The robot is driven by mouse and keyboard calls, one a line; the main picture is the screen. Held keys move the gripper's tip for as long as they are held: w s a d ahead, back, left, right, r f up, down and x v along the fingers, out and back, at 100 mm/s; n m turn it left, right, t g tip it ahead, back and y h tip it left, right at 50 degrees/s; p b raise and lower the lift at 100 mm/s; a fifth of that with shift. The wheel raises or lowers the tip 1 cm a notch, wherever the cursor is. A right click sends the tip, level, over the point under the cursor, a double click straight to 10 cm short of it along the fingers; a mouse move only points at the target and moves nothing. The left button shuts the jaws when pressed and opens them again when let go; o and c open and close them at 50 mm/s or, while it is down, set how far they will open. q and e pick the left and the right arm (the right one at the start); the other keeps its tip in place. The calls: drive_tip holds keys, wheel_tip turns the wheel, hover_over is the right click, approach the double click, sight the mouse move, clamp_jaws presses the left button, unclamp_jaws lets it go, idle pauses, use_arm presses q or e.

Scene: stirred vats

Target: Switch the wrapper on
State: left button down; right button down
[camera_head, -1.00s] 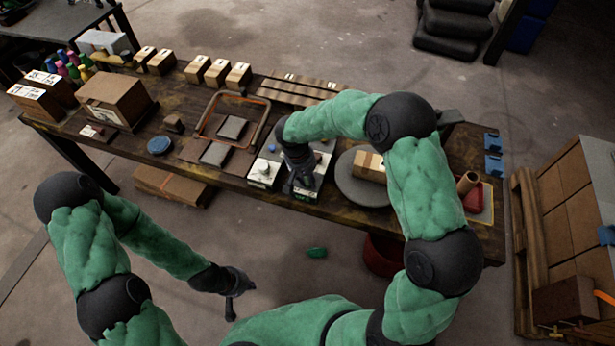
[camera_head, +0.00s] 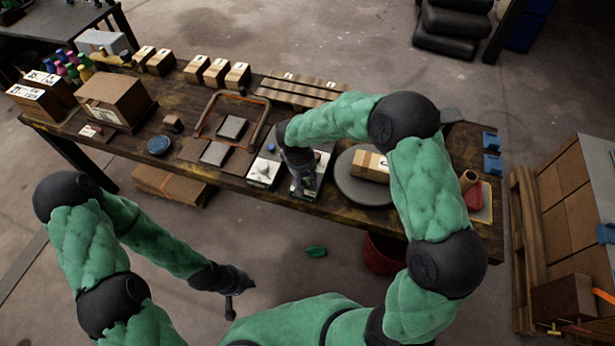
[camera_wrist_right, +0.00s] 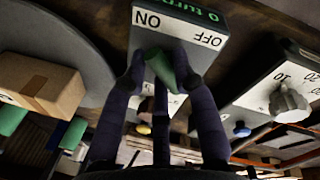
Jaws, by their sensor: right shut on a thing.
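The switch box (camera_wrist_right: 178,20) has a grey face marked ON and OFF, and its side carries green lettering. In the head view the switch box (camera_head: 312,186) stands near the table's front edge, partly hidden by my right gripper (camera_head: 298,188). In the right wrist view my right gripper (camera_wrist_right: 165,75) is shut on the green switch handle (camera_wrist_right: 168,70), which sits slanted between the fingers. The wrapper's round grey turntable (camera_head: 350,187) stands right of the switch box with a cardboard box (camera_head: 370,165) on it. My left gripper (camera_head: 236,286) hangs empty in front of the table; its fingers are unclear.
A control box with a grey dial (camera_wrist_right: 288,103) stands beside the switch box. It also shows in the head view (camera_head: 263,172). A tray holding a red thing (camera_head: 474,194) lies at the table's right. Cartons (camera_head: 112,96) and small boxes fill the left and back.

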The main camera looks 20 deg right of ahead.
drive_tip(key=c, duration=1)
unclamp_jaws()
drive_tip(key=shift+o, duration=0.2)
drive_tip(key=shift+r, duration=0.1)
wheel_tip(320, 180, up, 12)
drive_tip(key=a, duration=0.2)
drive_tip(key=shift+s+a+f, duration=0.15)
drive_tip(key=shift+s+f, duration=0.05)
drive_tip(key=shift+s, duration=0.05)
drive_tip(key=shift+f, duration=0.1)
